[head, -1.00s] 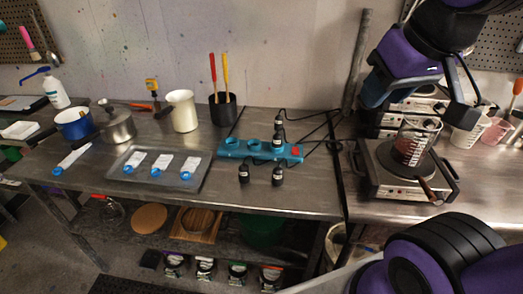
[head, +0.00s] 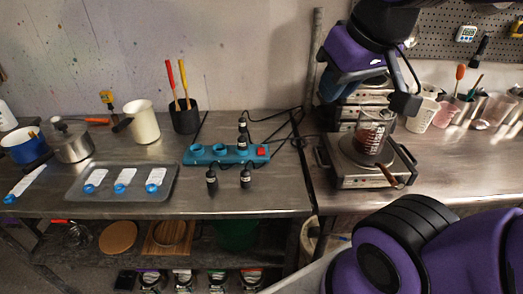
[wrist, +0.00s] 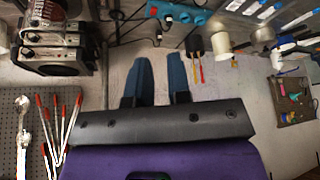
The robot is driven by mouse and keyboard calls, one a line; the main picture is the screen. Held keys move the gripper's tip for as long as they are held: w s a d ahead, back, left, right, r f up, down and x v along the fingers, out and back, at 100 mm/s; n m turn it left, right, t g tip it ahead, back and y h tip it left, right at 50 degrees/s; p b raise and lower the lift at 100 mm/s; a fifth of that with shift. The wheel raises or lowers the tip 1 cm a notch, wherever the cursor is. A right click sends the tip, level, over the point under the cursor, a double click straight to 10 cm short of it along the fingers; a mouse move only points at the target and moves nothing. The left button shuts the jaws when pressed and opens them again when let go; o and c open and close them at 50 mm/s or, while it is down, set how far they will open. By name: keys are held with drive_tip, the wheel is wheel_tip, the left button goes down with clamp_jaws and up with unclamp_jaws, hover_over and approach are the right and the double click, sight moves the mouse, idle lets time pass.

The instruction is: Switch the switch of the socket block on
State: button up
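The teal socket block (head: 226,155) lies on the steel table at the middle of the head view. Its red switch (head: 262,152) is at the right end; I cannot tell its position. Black plugs with cables are at the block, one standing at its back and two in front. In the wrist view the block (wrist: 180,13) shows at the top, with the red switch (wrist: 153,11) at its left end. My gripper (wrist: 160,68) is open and empty, its two blue fingers apart. In the head view it is raised to the right of the block, well away from it.
A hot plate (head: 365,165) with a glass beaker (head: 371,132) of red liquid stands right of the block. A dark holder (head: 185,120) with red and yellow handles stands behind left. A metal tray (head: 122,183) lies left. Cables run behind the block.

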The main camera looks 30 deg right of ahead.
drive_tip(key=shift+w, duration=0.25)
clamp_jaws()
drive_tip(key=n+g, duration=0.6)
drive_tip(key=n, duration=0.7)
hover_over(262, 153)
drive_tip(key=w, duration=0.2)
wheel_tip(262, 153, down, 23)
drive_tip(key=shift+d+f+y, duration=0.3)
drive_tip(key=shift+d+f, duration=0.15)
drive_tip(key=shift+f, duration=0.05)
drive_tip(key=f, duration=0.4)
drive_tip(key=s+f, duration=0.1)
drive_tip(key=f, duration=0.8)
drive_tip(key=shift+s+a+f, duration=0.3)
drive_tip(key=shift+a+f, duration=0.1)
